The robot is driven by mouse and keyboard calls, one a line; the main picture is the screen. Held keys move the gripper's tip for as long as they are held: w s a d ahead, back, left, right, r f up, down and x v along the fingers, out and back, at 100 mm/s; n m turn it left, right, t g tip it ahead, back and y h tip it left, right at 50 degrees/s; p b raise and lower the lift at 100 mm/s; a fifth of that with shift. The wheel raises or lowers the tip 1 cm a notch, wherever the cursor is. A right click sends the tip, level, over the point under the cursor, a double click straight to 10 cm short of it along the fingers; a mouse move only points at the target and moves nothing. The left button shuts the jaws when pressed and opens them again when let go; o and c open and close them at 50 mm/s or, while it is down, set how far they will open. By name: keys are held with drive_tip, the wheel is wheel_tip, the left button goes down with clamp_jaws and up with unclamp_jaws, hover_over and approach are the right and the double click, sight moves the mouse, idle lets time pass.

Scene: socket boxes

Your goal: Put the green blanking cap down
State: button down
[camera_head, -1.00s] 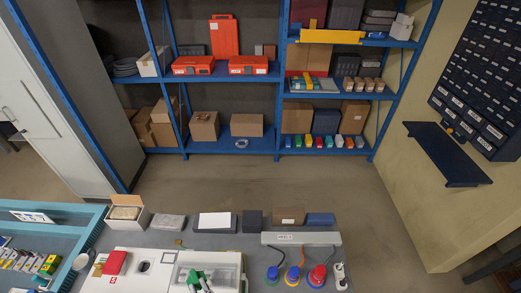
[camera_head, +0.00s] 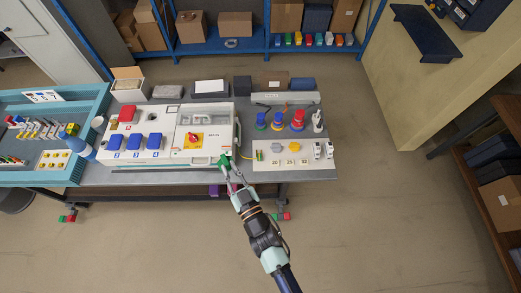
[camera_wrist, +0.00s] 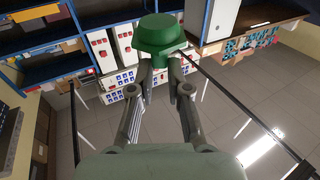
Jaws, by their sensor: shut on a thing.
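The green blanking cap (camera_wrist: 158,35) is held between the fingertips of my gripper (camera_wrist: 160,68) in the wrist view, its broad round head facing away from the palm. In the head view the green cap (camera_head: 224,160) shows small at the tip of my gripper (camera_head: 230,172), by the front right corner of the white socket box (camera_head: 150,157). The box has a red cover (camera_head: 128,114), several blue covers (camera_head: 137,142) and a red-and-yellow switch (camera_head: 194,140). I cannot tell the cap's height above the bench.
A pale panel (camera_head: 262,160) with grey and orange caps lies right of my gripper. Blue, orange and red plugs (camera_head: 278,120) stand behind it. A teal tray (camera_head: 60,178) is at the left. Bare grey bench (camera_head: 215,178) shows along the front edge.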

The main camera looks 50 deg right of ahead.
drive_tip(key=s+d+f+m+g+h+b, duration=0.1)
drive_tip(key=s+d+f+m+h+b, duration=0.2)
drive_tip(key=d, duration=0.5)
drive_tip(key=s+d+f+g+h+b, duration=0.25)
drive_tip(key=s+d+b, duration=0.2)
drive_tip(key=d, duration=0.35)
drive_tip(key=s+d+f+m+h+b, duration=0.2)
drive_tip(key=s+d+f, duration=0.25)
drive_tip(key=d, duration=0.35)
drive_tip(key=shift+f+b, duration=7.4)
drive_tip(key=shift+f, duration=2.2)
drive_tip(key=shift+d, duration=0.1)
drive_tip(key=shift+f+b, duration=0.3)
drive_tip(key=shift+f, duration=0.05)
drive_tip(key=c, duration=1.1)
unclamp_jaws()
